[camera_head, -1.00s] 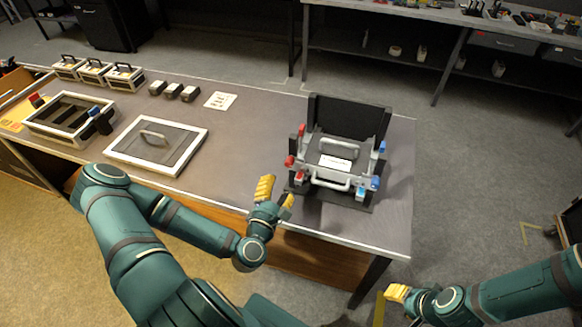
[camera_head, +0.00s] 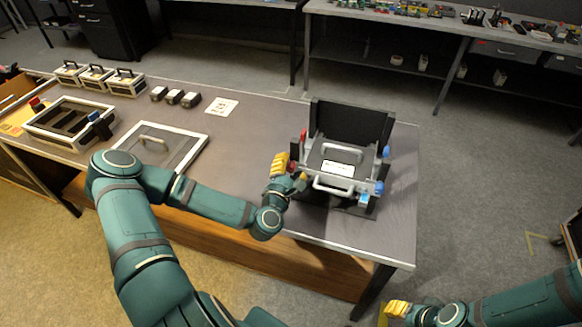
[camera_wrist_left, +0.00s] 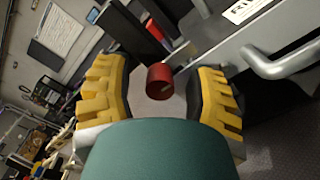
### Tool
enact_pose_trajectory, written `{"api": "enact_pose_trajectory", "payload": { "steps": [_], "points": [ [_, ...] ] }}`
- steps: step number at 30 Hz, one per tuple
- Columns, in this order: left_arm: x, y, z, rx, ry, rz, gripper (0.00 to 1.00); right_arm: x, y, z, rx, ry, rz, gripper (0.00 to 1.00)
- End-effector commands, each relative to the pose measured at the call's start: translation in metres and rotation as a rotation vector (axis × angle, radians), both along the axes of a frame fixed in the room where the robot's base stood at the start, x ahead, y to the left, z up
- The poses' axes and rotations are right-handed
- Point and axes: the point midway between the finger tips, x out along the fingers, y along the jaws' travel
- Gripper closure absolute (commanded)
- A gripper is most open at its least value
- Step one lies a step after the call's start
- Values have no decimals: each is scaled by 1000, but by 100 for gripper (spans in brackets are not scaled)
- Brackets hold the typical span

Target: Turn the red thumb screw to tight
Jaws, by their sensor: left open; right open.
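A grey and black fixture (camera_head: 325,165) stands at the table's right end, with red knobs on its left side and blue ones on its right. My left gripper (camera_head: 289,173) is at its left side. In the left wrist view, a red cylindrical thumb screw (camera_wrist_left: 160,77) shows between the open yellow fingers of this gripper (camera_wrist_left: 160,95), with a gap on both sides. Another red knob (camera_wrist_left: 157,30) is just beyond it; in the head view, an upper red knob (camera_head: 303,135) shows. My right gripper (camera_head: 396,310) is open off the table's front right.
The fixture's handle (camera_head: 333,187) is close right of my left gripper. A framed lid with a handle (camera_head: 185,137), an open box (camera_head: 35,122) and several small cases lie to the left. The table's middle is clear.

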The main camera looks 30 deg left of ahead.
Motion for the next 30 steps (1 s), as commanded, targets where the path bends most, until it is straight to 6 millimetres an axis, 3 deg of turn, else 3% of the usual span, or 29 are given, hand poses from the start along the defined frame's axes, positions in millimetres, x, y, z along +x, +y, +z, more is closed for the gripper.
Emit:
{"api": "enact_pose_trajectory", "payload": {
  "steps": [2, 6, 7, 20, 30],
  "points": [
    [0, 0, 0, 0, 0, 0, 46, 0, 0, 0, 0, 0, 0, 53],
    [0, 0, 0, 0, 0, 0, 95, 0, 0, 0, 0, 0, 0, 53],
    [0, 0, 0, 0, 0, 0, 100, 0, 0, 0, 0, 0, 0, 53],
    [0, -1, 0, 17, 4, -2, 100, 0, 0, 0, 0, 0, 0, 53],
    [0, -1, 1, 189, 44, -3, 100, 1, 0, 2, 0, -2, -2, 53]
  ]
}}
